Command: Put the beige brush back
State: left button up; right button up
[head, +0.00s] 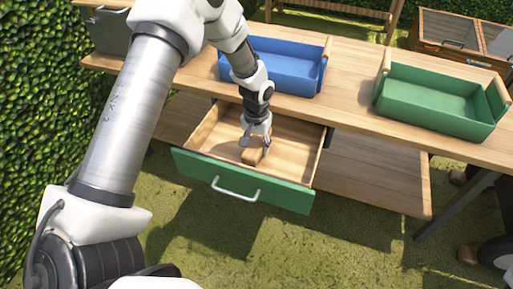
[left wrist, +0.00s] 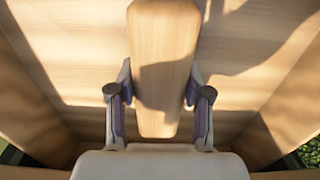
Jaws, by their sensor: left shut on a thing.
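The beige brush (head: 252,155) is inside the open drawer (head: 304,148), near its middle. Its flat wooden top (left wrist: 165,60) fills the centre of the left wrist view. My left gripper (head: 256,138) reaches down into the drawer and is shut on the brush, with one finger on each side (left wrist: 158,105). I cannot tell whether the brush touches the drawer floor; its underside is hidden. The drawer has a green front with a metal handle and hangs pulled out under the table. My right gripper is not in view.
A blue bin (head: 285,72) and a green bin (head: 432,102) stand on the wooden table (head: 345,95). A grey container (head: 108,33) is at the back left. A lower wooden shelf (head: 375,172) lies right of the drawer. A hedge (head: 45,90) borders the left.

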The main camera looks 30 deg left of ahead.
aim_at(257, 141)
pick_arm(q)
jog(key=o, duration=1.2)
jog(key=shift+f, duration=0.15)
notch_tip(257, 141, up, 11)
jog(key=p, duration=0.3)
jog(key=shift+p, duration=0.4)
jog(key=shift+r, duration=0.7)
